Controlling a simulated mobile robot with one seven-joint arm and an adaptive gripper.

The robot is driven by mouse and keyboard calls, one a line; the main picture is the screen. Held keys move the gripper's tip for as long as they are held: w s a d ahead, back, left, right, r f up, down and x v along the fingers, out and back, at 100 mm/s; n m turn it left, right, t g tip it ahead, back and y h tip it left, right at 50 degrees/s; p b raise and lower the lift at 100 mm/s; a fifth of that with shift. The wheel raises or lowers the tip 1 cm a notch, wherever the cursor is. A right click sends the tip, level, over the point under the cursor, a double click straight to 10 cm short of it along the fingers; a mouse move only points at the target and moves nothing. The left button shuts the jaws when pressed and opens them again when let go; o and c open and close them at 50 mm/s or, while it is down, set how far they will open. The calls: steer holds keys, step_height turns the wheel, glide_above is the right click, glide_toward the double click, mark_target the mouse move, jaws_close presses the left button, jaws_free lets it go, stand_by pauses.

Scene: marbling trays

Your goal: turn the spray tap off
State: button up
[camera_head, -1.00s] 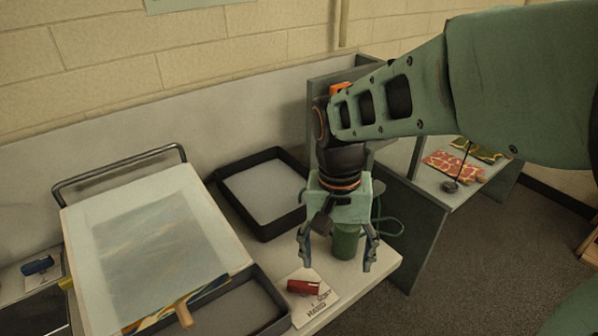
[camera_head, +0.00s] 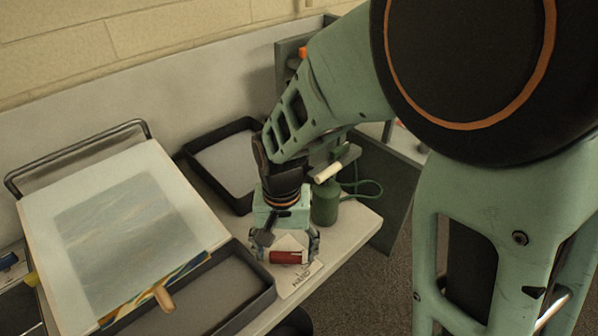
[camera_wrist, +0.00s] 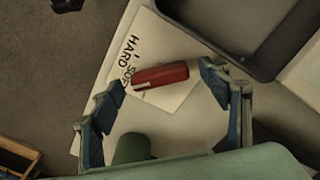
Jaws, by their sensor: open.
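A red handle-like bar (camera_head: 286,257) lies over a white card with "HARD" and "SOFT" written on it; it also shows in the wrist view (camera_wrist: 160,75). No readable label shows which is the spray tap. My gripper (camera_head: 291,244) points down above the red bar, empty. In the wrist view its fingers (camera_wrist: 162,82) are spread, with the red bar between the fingertips' lines. I cannot tell the remaining height.
A green canister (camera_head: 325,203) with a green hose stands right beside my gripper. A black-rimmed tray (camera_head: 187,157) lies behind. A large tilted board (camera_head: 55,205) and a front tray (camera_head: 262,272) lie to the left. The bench's right edge is close.

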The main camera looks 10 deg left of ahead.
steer(key=shift+f, duration=0.2)
steer(key=shift+c, duration=0.3)
steer(key=c, duration=1.1)
steer(key=shift+n, duration=0.4)
steer(key=n, duration=0.3)
steer(key=shift+n, duration=2.5)
